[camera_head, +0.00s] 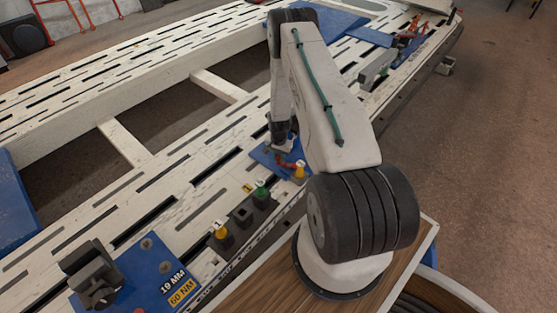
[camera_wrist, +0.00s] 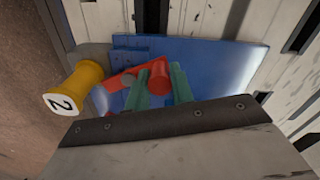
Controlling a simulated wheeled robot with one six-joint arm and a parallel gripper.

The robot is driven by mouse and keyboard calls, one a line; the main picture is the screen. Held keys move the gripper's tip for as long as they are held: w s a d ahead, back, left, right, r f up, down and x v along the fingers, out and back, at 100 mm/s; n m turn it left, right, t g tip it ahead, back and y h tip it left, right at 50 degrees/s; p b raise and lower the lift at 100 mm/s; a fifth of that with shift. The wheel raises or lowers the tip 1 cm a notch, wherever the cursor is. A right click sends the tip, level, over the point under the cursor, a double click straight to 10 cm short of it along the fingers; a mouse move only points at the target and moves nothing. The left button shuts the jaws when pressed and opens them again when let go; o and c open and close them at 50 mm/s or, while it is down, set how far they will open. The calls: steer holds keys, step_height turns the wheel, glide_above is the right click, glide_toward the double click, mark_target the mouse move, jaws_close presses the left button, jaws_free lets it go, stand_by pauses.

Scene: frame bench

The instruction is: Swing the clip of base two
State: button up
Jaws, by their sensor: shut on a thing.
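A blue base plate (camera_wrist: 225,62) lies under my wrist camera, and a red clip (camera_wrist: 122,80) with an upright round red knob (camera_wrist: 158,76) is on it. A yellow cylinder (camera_wrist: 78,84) with a "2" on its end stands beside the clip at left. My gripper (camera_wrist: 160,88) has its two green fingers on either side of the red knob, shut on it. In the head view the blue plate (camera_head: 262,156), the red clip (camera_head: 291,163) and the yellow cylinder (camera_head: 299,172) show below my arm. The fingertips are mostly hidden there.
The slotted white bench (camera_head: 180,190) runs diagonally. Near its front edge stand a yellow-topped post (camera_head: 222,236) marked "1", a black block (camera_head: 242,214) and a green-topped post (camera_head: 261,194). A blue plate (camera_head: 150,275) with a black clamp (camera_head: 92,272) lies at front left.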

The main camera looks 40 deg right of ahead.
steer(key=shift+w+d+m, duration=0.15)
steer(key=shift+d+m, duration=0.3)
steer(key=shift+m, duration=0.65)
steer(key=shift+w+d+m, duration=0.15)
steer(key=shift+d+m, duration=0.3)
steer(key=shift+m, duration=0.65)
jaws_close()
steer(key=o, duration=0.9)
jaws_free()
steer(key=shift+r, duration=0.1)
step_height(320, 180, up, 8)
steer(key=shift+f, duration=0.2)
